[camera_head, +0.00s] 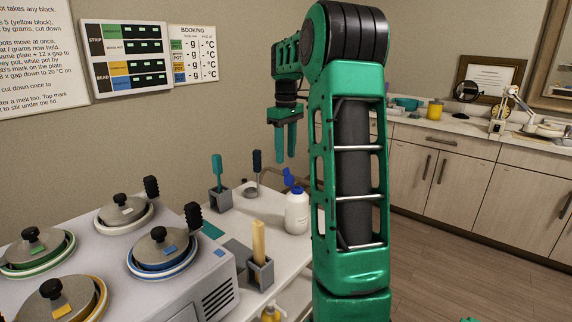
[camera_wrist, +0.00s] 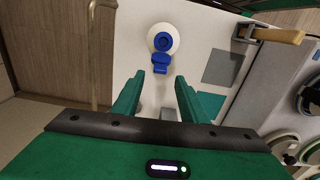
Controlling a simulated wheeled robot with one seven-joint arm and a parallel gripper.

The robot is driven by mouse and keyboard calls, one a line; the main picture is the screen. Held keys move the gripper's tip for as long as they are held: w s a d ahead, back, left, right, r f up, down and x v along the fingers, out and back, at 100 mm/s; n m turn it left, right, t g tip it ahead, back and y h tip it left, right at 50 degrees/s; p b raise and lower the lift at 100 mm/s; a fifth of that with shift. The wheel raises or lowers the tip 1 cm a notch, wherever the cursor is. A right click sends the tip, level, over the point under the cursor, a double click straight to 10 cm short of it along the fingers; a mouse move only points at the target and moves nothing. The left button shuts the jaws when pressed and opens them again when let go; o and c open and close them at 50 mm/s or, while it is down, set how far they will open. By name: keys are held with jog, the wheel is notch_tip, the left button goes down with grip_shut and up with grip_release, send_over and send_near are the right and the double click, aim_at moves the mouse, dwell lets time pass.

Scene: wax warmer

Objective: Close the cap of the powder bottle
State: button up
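The powder bottle (camera_head: 297,214) is white and stands upright on the counter beside the wax warmer. Its blue flip cap (camera_head: 289,178) stands open, raised and leaning to the left in the head view. In the wrist view I look down on the bottle (camera_wrist: 174,39), with a blue top and the open cap (camera_wrist: 160,66) hanging off its near side. My gripper (camera_head: 286,159) points down above the cap. In the wrist view my gripper (camera_wrist: 160,76) is open and empty, its fingertips apart on either side below the cap. I cannot tell whether they touch it.
The wax warmer (camera_head: 215,290) with several lidded pots stands left of the bottle.

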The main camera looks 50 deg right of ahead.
aim_at(288, 177)
jog(key=shift+f, duration=2.2)
